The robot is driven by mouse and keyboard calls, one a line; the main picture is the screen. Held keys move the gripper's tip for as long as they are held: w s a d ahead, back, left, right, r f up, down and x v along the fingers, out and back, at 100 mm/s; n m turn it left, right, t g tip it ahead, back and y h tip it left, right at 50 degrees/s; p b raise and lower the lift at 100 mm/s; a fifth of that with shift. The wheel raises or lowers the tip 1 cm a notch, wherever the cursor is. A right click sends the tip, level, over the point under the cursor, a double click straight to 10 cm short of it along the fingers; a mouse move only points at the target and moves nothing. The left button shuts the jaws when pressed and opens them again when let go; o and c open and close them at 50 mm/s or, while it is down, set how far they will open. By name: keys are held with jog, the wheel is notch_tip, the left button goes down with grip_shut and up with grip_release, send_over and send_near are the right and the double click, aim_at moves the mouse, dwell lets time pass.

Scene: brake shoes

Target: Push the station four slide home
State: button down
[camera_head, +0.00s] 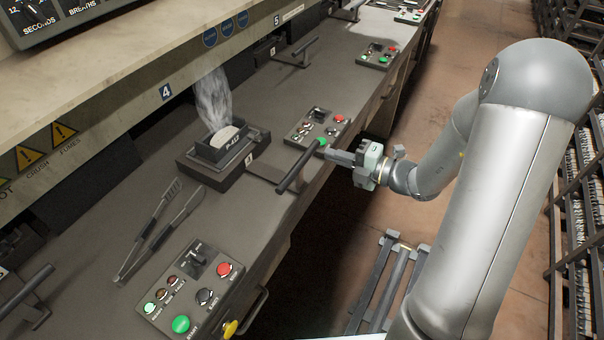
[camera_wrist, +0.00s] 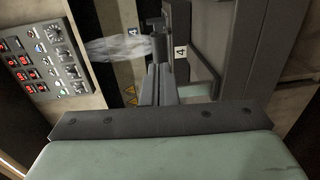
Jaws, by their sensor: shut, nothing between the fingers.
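The station four slide (camera_head: 215,182) is a dark block on the grey bench below the blue "4" sign. It carries a dark mould (camera_head: 213,152) holding a pale piece marked "P-437", with steam rising from it. A rod runs from the slide to a dark crossbar handle (camera_head: 295,173) at the bench's front edge. My gripper (camera_head: 331,155) is shut and empty, its fingertips at the upper right part of the handle; I cannot tell whether they touch. In the wrist view the shut fingers (camera_wrist: 165,88) point toward the white "4" tag (camera_wrist: 181,51) and the steam.
Tongs (camera_head: 160,232) lie on the bench left of the slide. A button panel (camera_head: 192,290) stands at the front, and another (camera_head: 317,127) just beyond the handle. A metal rack (camera_head: 392,280) stands on the floor below. The aisle floor at right is open.

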jog(key=shift+r+p+x, duration=0.2)
jog(key=shift+p+x, duration=0.15)
jog(key=shift+x, duration=1.8)
jog(key=shift+r+p+x, duration=0.25)
jog(key=shift+p+x, duration=0.1)
jog(key=shift+x, duration=1.8)
jog(key=shift+r+p+x, duration=0.2)
jog(key=shift+p+x, duration=0.15)
jog(key=shift+x, duration=1.8)
jog(key=shift+w+a, duration=0.1)
jog(key=shift+a, duration=0.1)
jog(key=shift+w+a, duration=0.1)
jog(key=shift+a, duration=0.1)
send_near(233, 116)
jog(key=shift+w+a+f+p, duration=0.15)
jog(key=shift+w+a+f, duration=0.2)
jog(key=shift+a, duration=0.15)
jog(key=shift+w+a+f+p, duration=0.15)
jog(key=shift+w+a+f, duration=0.1)
jog(key=shift+a+f, duration=0.15)
jog(key=shift+a, duration=0.1)
jog(key=shift+r+x, duration=0.2)
jog(key=shift+x, duration=1.75)
jog(key=shift+r+x, duration=0.2)
jog(key=shift+x, duration=1.7)
jog(key=shift+p+v, duration=1.45)
jog(key=shift+v, duration=2.6)
jog(key=shift+r, duration=0.1)
